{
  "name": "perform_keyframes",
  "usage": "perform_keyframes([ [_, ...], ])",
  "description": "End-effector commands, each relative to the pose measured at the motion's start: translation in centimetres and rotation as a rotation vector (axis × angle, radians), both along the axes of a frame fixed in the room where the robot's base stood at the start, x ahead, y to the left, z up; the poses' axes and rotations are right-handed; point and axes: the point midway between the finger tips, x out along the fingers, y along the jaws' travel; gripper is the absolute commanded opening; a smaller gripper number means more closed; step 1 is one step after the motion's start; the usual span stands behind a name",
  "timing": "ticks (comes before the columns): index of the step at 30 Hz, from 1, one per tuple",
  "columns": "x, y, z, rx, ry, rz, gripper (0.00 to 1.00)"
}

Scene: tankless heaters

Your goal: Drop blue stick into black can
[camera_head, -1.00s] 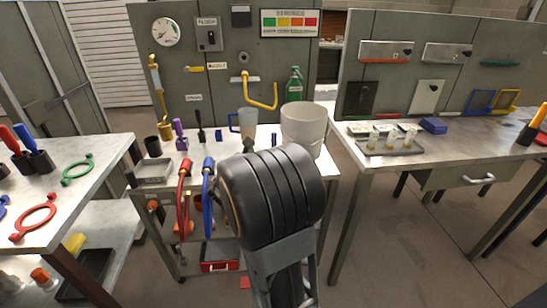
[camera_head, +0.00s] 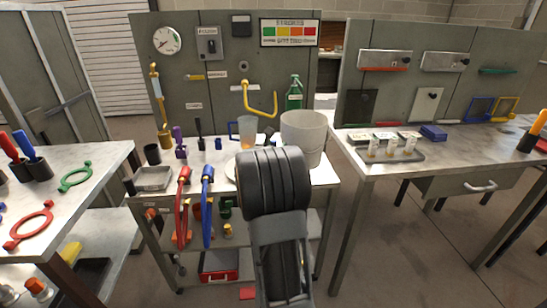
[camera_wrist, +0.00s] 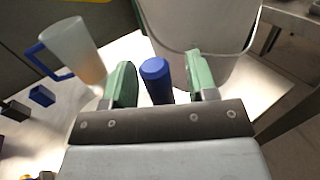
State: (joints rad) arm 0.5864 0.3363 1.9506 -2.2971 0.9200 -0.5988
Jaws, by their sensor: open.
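A blue stick (camera_wrist: 157,82) shows its rounded top between the green fingers of my gripper (camera_wrist: 159,70) in the wrist view. Gaps show on both sides of it, so the fingers are open and apart from it. Its lower part is hidden by the gripper body. In the head view my arm covers the gripper and most of the area around the stick. A black can (camera_head: 152,154) stands upright at the back left of the middle workbench (camera_head: 222,176), to the left of my arm. Its inside is too dark to read.
A white bucket (camera_head: 302,132) stands just beyond my gripper, also in the wrist view (camera_wrist: 200,25). A jug with a blue handle (camera_head: 247,132) stands left of it. A grey tray (camera_head: 153,179) and red and blue hoses (camera_head: 207,205) line the bench's front left.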

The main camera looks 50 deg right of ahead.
Motion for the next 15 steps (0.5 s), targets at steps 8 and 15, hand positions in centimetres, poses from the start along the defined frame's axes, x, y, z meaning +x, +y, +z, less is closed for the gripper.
perform_keyframes([
  [8, 0.37, -1.1, 0.0, 0.001, 0.0, 0.0, 0.52],
  [15, 0.37, -1.06, 0.0, 0.001, 0.0, 0.0, 0.42],
])
